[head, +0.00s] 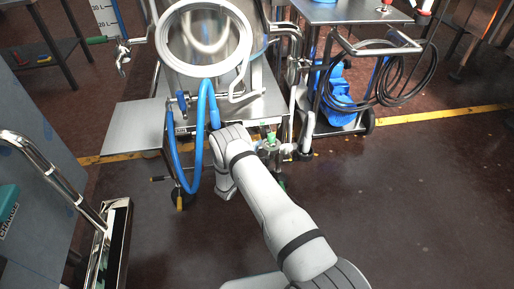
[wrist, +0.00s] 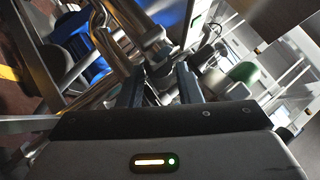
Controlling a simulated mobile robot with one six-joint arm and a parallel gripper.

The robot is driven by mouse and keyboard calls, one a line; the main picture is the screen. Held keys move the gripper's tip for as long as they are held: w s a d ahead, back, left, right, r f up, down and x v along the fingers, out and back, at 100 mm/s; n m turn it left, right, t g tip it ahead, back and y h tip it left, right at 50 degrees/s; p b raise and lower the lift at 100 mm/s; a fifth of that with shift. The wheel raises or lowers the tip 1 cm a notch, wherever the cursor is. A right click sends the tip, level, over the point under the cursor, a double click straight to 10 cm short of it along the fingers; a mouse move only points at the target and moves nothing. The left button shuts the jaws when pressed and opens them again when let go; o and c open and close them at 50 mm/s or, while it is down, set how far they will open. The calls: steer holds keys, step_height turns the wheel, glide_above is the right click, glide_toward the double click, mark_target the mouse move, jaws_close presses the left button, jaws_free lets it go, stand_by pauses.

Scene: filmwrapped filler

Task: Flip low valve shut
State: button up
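A valve-like fitting with a green top (head: 271,138) sits low at the front of the steel vessel's stand, just right of my forearm in the head view. In the wrist view a green-capped grey part (wrist: 243,72) lies right of my gripper; I cannot tell if it is the same fitting. My gripper (wrist: 160,72) shows two dark fingers spread apart, with nothing seen clamped between them. A shiny metal pipe (wrist: 154,42) shows beyond the gap; I cannot tell if it touches the fingers. In the head view my arm hides the gripper.
A steel vessel (head: 204,38) stands on the stand, with a blue hose (head: 199,150) looping beside my arm. Right is a cart with a blue machine (head: 341,85) and a coiled black hose (head: 405,75). A green-handled lever (head: 98,40) is upper left. Floor at lower right is clear.

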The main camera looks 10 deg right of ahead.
steer(key=shift+w+d, duration=0.1)
steer(key=shift+c, duration=0.4)
jaws_close()
